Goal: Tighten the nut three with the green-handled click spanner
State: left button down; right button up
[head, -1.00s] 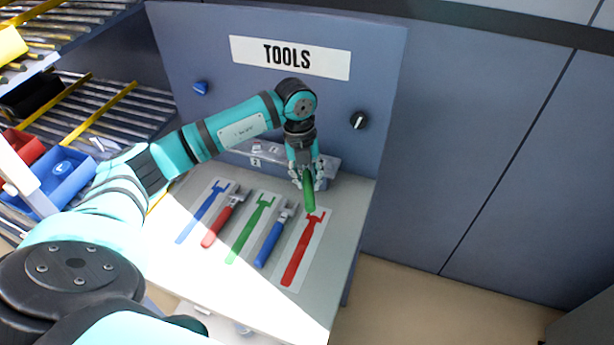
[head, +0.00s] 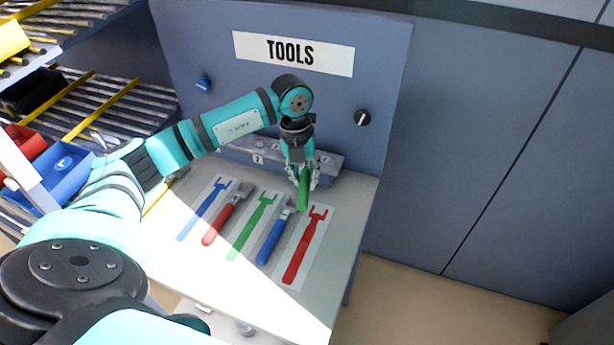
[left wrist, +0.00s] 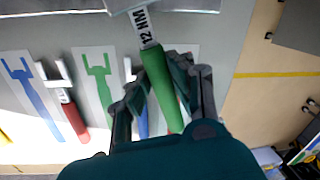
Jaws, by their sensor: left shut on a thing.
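The green-handled click spanner (head: 304,189) is in my left gripper (head: 302,177), above the far part of the tool bench. In the left wrist view its green handle (left wrist: 163,88) lies between the fingers of the left gripper (left wrist: 157,90), and a "12 NM" label shows on its shaft. Its head is cut off by the top edge there. A grey block (head: 262,158) with a label "2" stands at the back of the bench, partly behind my arm. I cannot make out nut three. My right gripper is not in view.
On the bench top (head: 190,275) lie a red-handled spanner (head: 224,222) and a blue-handled spanner (head: 271,240). Blue (head: 204,206), green (head: 250,229) and red (head: 304,248) tool outlines show beside them. The TOOLS panel (head: 376,60) rises behind. Shelves with bins (head: 62,176) stand at the left.

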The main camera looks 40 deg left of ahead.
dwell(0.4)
pick_arm(q)
jog(key=shift+s+a+m+b, duration=0.3)
jog(key=shift+a+m, duration=0.3)
jog(key=shift+m, duration=0.2)
jog(key=shift+a, duration=0.1)
jog(key=shift+s+a+m+b, duration=0.2)
jog(key=shift+a+m+b, duration=0.15)
jog(key=shift+a+m, duration=0.4)
jog(key=shift+m, duration=0.25)
jog(key=shift+s+a+m, duration=0.1)
jog(key=shift+a+m, duration=0.3)
jog(key=shift+m, duration=0.1)
jog(key=shift+a, duration=0.1)
jog(key=shift+a+m+b, duration=0.15)
jog(key=shift+m+b, duration=0.15)
